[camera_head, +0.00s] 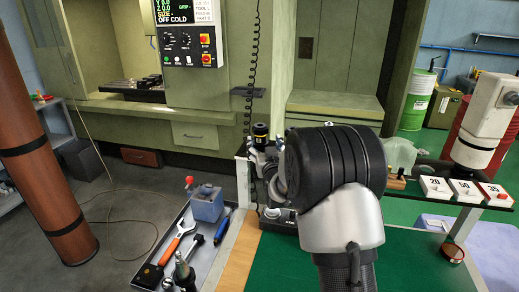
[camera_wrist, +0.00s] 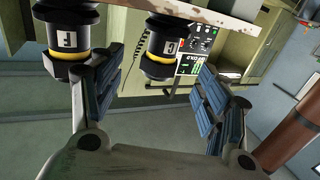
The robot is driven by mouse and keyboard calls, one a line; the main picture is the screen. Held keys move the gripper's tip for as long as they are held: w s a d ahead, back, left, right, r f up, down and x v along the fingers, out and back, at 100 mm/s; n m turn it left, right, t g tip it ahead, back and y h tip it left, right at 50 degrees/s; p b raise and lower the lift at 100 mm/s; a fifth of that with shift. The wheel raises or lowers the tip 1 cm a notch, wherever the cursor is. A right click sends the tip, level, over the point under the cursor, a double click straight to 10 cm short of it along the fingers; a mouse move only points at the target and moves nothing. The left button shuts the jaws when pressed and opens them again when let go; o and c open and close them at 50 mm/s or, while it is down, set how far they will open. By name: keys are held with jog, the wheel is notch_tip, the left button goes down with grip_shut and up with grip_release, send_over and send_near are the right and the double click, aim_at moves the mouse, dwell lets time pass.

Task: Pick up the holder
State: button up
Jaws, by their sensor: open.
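In the wrist view, a black holder marked C (camera_wrist: 163,48) with a yellow band lies between the two fingers of my gripper (camera_wrist: 160,82). The blue-padded fingers are open and spread to either side, with visible room around the holder. A second black holder marked F (camera_wrist: 68,40), also with a yellow band, is at the upper left, close by the left finger. Both holders are set at a worn board edge (camera_wrist: 205,12). In the head view, a black holder top with a yellow ring (camera_head: 261,131) shows beyond my arm. My arm hides most of the gripper there.
Numbered blocks (camera_head: 435,187) stand at right. A green mat (camera_head: 278,262) lies below my arm. A machine control panel (camera_head: 187,38) is behind.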

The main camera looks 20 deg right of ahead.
aim_at(261, 135)
jog(key=w, duration=0.3)
jog(key=shift+d, duration=0.3)
jog(key=w, duration=0.1)
jog(key=w+b, duration=0.1)
jog(key=w, duration=0.2)
jog(key=shift+w+d+f, duration=0.3)
jog(key=shift+w+d, duration=0.05)
jog(key=shift+w+d+r, duration=0.1)
jog(key=shift+w, duration=0.25)
jog(key=shift+c, duration=0.5)
jog(key=c, duration=1.5)
jog(key=shift+r, duration=0.3)
grip_shut()
jog(key=shift+r, duration=0.1)
